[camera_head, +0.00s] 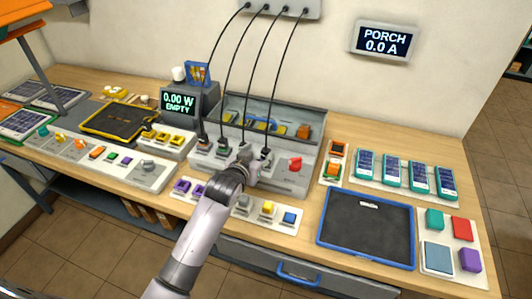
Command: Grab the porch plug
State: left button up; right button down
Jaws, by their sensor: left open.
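Several black cables hang from a white box (283,7) on the wall down to dark plugs in a grey socket panel (287,180) on the bench. Two plugs stand at the left, a dark plug (204,142) and another dark plug (223,146). The rightmost plug (266,154) is just right of my gripper. No label that I can read tells which plug is the porch one. My left gripper (248,156) is open at the panel, by the two right-hand plugs. Its fingers are small and partly hidden, so contact is unclear. My right gripper is out of view.
A wall display (384,41) reads PORCH 0.0 A. A smaller display (180,102) reads 0.00 W EMPTY. A red switch (295,164) is right of the plugs. A grey tray (273,107) stands behind them. A blue-rimmed dark mat (367,230) lies at right.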

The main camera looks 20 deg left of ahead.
aim_at(266, 151)
pick_arm(q)
jog(key=shift+w+f, duration=0.2)
jog(key=shift+w, duration=0.35)
jog(key=shift+w+d+f+p, duration=0.15)
jog(key=shift+w+f+p, duration=0.15)
jog(key=shift+w, duration=0.2)
jog(key=x, duration=0.2)
jog(key=p+x, duration=0.1)
jog(key=shift+d+f, duration=0.15)
jog(key=shift+d, duration=0.1)
jog(key=shift+w+f, duration=0.3)
jog(key=shift+w, duration=0.15)
jog(key=shift+c, duration=0.2)
jog(key=c, duration=0.4)
grip_shut()
